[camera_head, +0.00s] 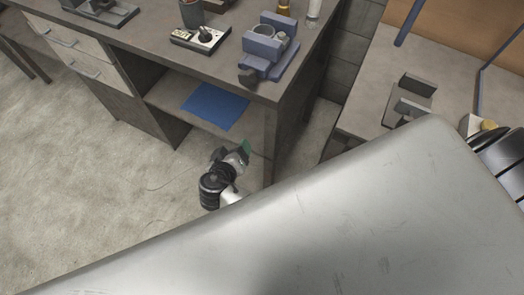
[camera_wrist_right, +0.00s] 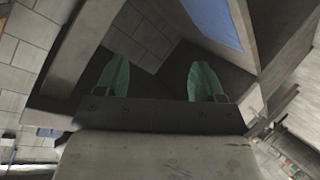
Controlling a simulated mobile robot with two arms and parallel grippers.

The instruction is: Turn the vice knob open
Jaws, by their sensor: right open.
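The blue vice (camera_head: 265,52) stands on the front right corner of the dark desk in the head view, with its jaws upward. A dark round knob (camera_head: 248,77) is at its near end, at the desk edge. My right gripper (camera_head: 243,152) is below the desktop, in front of the lower shelf and well apart from the vice. In the right wrist view its two green fingers (camera_wrist_right: 160,80) are spread with nothing between them. The vice does not show clearly in that view. My left gripper is not in view.
The desk (camera_head: 150,45) also holds a small device with a dial (camera_head: 200,37). A blue sheet (camera_head: 215,106) lies on the lower shelf. A second bench (camera_head: 375,85) with a grey vice-like fixture (camera_head: 411,93) stands at right. Bare floor (camera_head: 80,170) is open at left.

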